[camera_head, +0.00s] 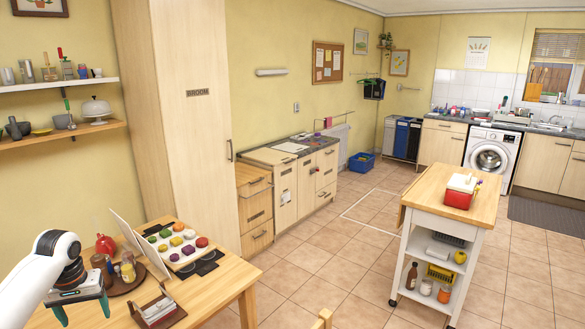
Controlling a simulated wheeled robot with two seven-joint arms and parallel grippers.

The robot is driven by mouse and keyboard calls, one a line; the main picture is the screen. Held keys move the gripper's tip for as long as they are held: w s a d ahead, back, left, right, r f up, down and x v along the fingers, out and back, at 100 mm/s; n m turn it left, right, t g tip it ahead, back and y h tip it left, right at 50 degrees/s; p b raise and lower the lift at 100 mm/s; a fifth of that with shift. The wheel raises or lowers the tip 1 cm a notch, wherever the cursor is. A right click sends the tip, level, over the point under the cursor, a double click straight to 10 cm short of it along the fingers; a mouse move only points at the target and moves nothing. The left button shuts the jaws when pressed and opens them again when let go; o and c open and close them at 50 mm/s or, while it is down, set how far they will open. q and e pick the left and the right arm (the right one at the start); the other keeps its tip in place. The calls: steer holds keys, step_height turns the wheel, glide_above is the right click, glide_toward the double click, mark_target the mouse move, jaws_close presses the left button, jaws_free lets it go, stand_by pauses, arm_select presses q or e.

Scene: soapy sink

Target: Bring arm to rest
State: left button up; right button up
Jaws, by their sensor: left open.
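My left arm (37,271), white with a dark wrist, comes in from the lower left. Its gripper (84,313) points down above the left part of the wooden table (215,292). The two teal-edged fingers are apart, with nothing visible between them. A round brown tray (124,286) with small jars stands just right of the gripper, apart from it. My right gripper is not in view.
On the table are a tray of colourful round pieces (177,243), an upright pale board (138,244), a red kettle-like object (105,244) and a napkin-holder-like box (158,311). A wheeled cart (435,222) stands at right. Open tiled floor (320,270) lies between.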

arm_select(q)
steer(key=s+d+f+m, duration=0.3)
steer(key=s+d+f, duration=0.3)
steer(key=d+f, duration=0.3)
steer(key=s+d+f+m, duration=0.3)
steer(key=s+d+f, duration=0.35)
steer(key=d, duration=0.45)
steer(key=s+d+r+t+h, duration=0.1)
steer(key=s+d, duration=0.2)
steer(key=s, duration=0.7)
steer(key=s+d+r+t, duration=0.2)
steer(key=s+d, duration=0.1)
steer(key=s, duration=0.7)
step_height(320, 180, down, 39)
steer(key=s+g+b, duration=0.2)
steer(key=b, duration=0.9)
steer(key=s+a+f+b, duration=0.1)
steer(key=s+f+b, duration=0.2)
steer(key=s+f, duration=0.4)
steer(key=s+a+f+m+g+b, duration=0.1)
steer(key=s+f+b, duration=0.3)
steer(key=s+f, duration=0.4)
step_height(320, 180, down, 7)
steer(key=shift+s+a, duration=0.2)
steer(key=shift+a, duration=0.15)
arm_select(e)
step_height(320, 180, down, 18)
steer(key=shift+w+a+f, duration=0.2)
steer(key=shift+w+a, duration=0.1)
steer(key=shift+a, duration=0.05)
